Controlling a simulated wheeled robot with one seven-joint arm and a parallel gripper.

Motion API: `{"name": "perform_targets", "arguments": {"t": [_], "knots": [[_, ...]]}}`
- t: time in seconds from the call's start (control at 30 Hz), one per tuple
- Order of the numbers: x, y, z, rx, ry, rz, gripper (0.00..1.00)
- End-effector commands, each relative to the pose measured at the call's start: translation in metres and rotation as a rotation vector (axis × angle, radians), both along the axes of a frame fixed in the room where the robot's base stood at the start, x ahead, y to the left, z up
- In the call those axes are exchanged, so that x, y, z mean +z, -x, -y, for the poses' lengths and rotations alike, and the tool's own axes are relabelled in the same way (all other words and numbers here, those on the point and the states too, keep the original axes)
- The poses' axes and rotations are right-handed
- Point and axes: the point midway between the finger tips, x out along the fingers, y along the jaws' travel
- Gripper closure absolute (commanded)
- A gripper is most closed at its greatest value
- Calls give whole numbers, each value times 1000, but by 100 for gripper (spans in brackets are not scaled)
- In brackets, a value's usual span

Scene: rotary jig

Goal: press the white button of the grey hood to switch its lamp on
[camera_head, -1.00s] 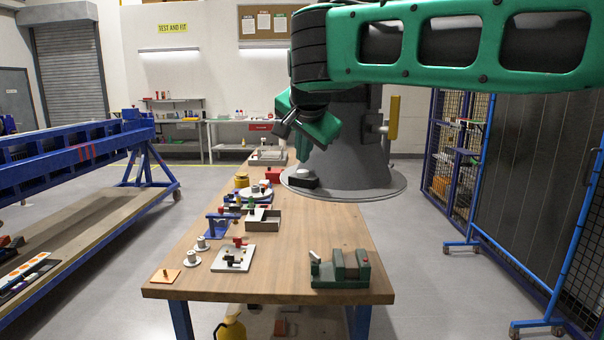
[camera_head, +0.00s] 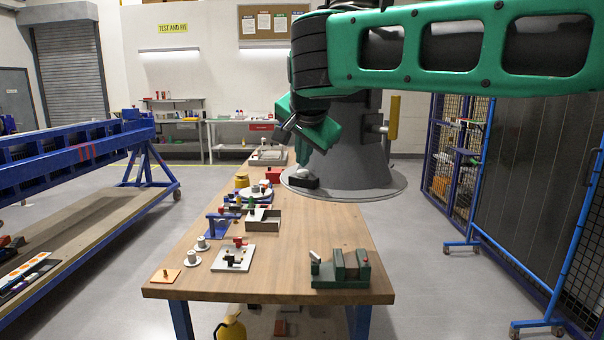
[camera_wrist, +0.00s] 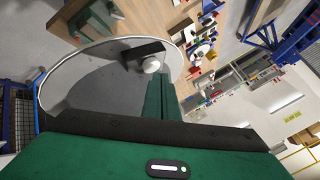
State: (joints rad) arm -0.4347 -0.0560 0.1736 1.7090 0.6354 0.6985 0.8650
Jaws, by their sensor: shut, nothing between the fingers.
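The grey hood (camera_head: 350,175) is a broad cone with a wide round rim, standing over the far part of the bench. A black box (camera_head: 303,182) sits at its rim on the left and carries the round white button (camera_head: 303,171). In the wrist view the closed green fingers (camera_wrist: 157,80) end close to the white button (camera_wrist: 151,65). I cannot tell whether they touch it. The hood's underside is hidden, and no lamp glow shows.
A yellow handle (camera_head: 393,117) stands beside the cone. The bench's middle right is clear.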

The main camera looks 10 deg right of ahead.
Motion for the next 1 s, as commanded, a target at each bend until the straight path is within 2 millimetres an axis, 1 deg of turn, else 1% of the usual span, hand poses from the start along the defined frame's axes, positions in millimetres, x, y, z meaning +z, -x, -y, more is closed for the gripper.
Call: {"name": "perform_targets", "arguments": {"t": [0.83, 1.0], "knots": [[-9, 0, 0, -1, -1, 0, 100], [-8, 0, 0, 0, 0, 0, 100]]}}
